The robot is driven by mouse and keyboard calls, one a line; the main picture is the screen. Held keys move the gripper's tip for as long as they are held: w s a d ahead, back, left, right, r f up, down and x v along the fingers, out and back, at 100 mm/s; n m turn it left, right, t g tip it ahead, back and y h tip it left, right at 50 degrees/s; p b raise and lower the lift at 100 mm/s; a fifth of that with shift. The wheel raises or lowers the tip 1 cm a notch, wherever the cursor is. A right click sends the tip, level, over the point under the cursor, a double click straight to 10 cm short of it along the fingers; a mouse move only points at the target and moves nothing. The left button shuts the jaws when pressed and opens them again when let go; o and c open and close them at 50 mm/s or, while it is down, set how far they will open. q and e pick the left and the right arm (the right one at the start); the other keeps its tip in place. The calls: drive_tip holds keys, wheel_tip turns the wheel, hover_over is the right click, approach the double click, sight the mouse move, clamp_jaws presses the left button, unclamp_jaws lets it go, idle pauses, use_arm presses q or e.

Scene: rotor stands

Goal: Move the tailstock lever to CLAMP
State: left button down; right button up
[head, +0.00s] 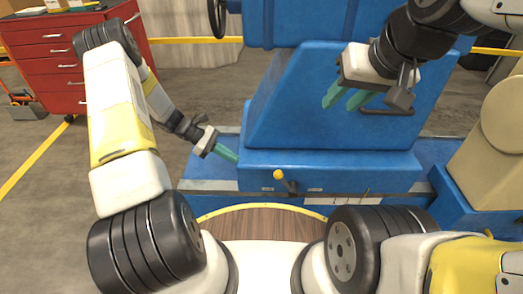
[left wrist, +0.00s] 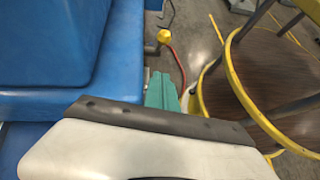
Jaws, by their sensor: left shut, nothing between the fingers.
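The tailstock lever (head: 286,181) is a short dark arm with a yellow ball knob, on the front of the blue tailstock base (head: 330,165). Its knob leans up and to the left. Small plates beside it are too small to read. The knob also shows in the left wrist view (left wrist: 164,37), beyond my fingertips. My left gripper (head: 229,155), with green fingers, is shut and empty, left of the knob and apart from it. My right gripper (head: 345,98) is open and empty in front of the sloped blue housing, above and right of the lever.
A round wooden top with a yellow rim (head: 262,207) lies just in front of the base. A dark bar handle (head: 387,111) is on the housing near my right gripper. A beige rounded body (head: 490,150) stands at the right. A red tool cabinet (head: 45,60) stands far left.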

idle(0.3)
use_arm(q)
drive_tip(key=x, duration=0.9)
drive_tip(key=shift+s+d+f, duration=0.1)
drive_tip(key=shift+d, duration=0.1)
drive_tip(key=d, duration=0.4)
drive_tip(key=shift+s+d, duration=0.2)
drive_tip(key=shift+s, duration=0.15)
drive_tip(key=shift+d+r, duration=0.1)
drive_tip(key=shift+r, duration=0.2)
drive_tip(key=d+r+y, duration=0.3)
drive_tip(key=d+y, duration=0.6)
drive_tip(key=d, duration=0.8)
drive_tip(key=shift+r+n, duration=0.2)
drive_tip(key=shift+n, duration=0.2)
